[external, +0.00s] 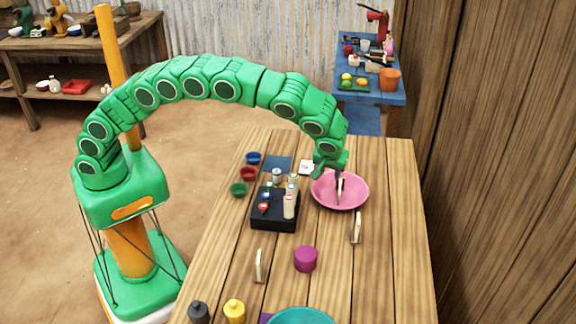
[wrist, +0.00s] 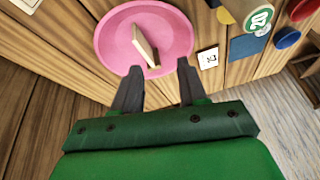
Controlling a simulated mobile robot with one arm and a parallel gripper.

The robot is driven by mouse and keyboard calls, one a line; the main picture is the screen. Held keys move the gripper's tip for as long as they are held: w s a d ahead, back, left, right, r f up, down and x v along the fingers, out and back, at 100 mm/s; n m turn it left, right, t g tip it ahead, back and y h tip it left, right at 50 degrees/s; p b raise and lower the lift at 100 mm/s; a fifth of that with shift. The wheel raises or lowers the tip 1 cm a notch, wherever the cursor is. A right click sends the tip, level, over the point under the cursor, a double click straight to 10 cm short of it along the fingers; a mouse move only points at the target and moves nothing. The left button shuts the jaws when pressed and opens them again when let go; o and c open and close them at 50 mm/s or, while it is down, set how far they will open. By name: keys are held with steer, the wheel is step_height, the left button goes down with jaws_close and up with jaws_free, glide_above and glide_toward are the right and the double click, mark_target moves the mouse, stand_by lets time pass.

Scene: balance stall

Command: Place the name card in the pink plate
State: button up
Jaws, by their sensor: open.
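The pink plate (external: 322,197) lies on the wooden table towards the right, and it also shows in the wrist view (wrist: 112,42). A small cream card (wrist: 145,46), which looks like the name card, is inside the plate, standing on edge at a slant; it also shows in the external view (external: 340,188). My gripper (wrist: 159,69) is open and empty, with its fingers apart at the plate's near rim in the wrist view. In the external view my gripper (external: 325,172) is over the plate's back left side. I cannot tell whether it touches the plate.
Similar cards stand right of centre (external: 356,228) and at the front (external: 259,267). A flat white printed card (wrist: 208,58) lies beside the plate. A black tray (external: 274,223) with small bottles is to the left, near several small bowls. A purple pot (external: 305,259) stands in front.

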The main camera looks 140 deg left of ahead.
steer(key=s+d+r+m, duration=0.3)
steer(key=d+r+m, duration=0.15)
steer(key=d, duration=0.65)
steer(key=s+d+r+m+t+h, duration=0.1)
steer(key=s+d+r+m, duration=0.4)
steer(key=d, duration=0.6)
steer(key=s+d+r+m, duration=0.1)
steer(key=d+r+m, duration=0.35)
steer(key=d, duration=0.75)
steer(key=s+d+m+h, duration=0.2)
steer(key=s+d+m, duration=0.8)
steer(key=s+d, duration=1.2)
steer(key=s+f, duration=0.1)
steer(key=s, duration=0.3)
steer(key=shift+s, duration=0.15)
